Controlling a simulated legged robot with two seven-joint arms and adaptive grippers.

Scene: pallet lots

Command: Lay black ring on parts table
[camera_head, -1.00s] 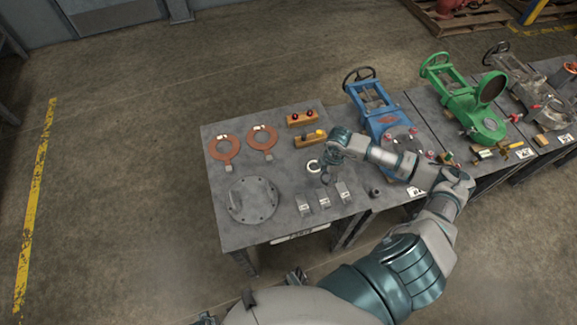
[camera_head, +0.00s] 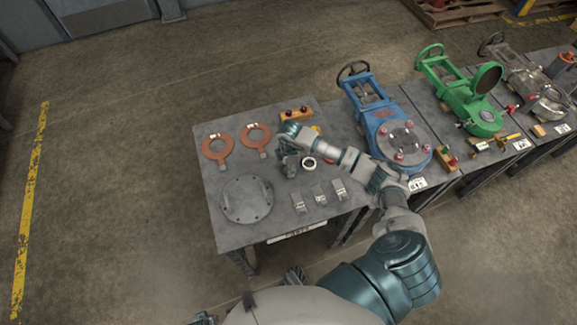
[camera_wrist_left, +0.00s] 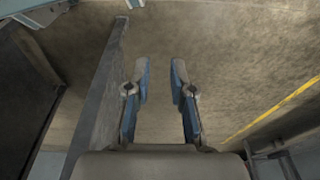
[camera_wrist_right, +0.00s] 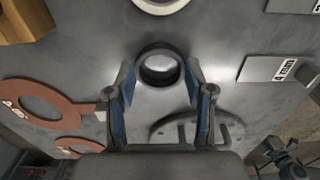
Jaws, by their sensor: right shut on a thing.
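My right gripper (camera_head: 290,158) is over the grey parts table (camera_head: 212,183). In the right wrist view my right gripper (camera_wrist_right: 159,82) is shut on a black ring (camera_wrist_right: 158,48), with a fingertip on each side of it. I cannot tell whether the ring touches the tabletop. In the head view the ring is mostly hidden by the hand. My left gripper (camera_wrist_left: 160,80) is open and empty, hanging beside a dark table edge above the floor.
A white ring (camera_head: 309,163) lies close to the right hand. Two orange rings (camera_head: 218,148), a round grey flange plate (camera_head: 246,199) and three labelled metal blocks (camera_head: 320,196) lie on the table. A wooden block with red knobs (camera_head: 294,114) is behind. A blue valve (camera_head: 385,120) stands to the right.

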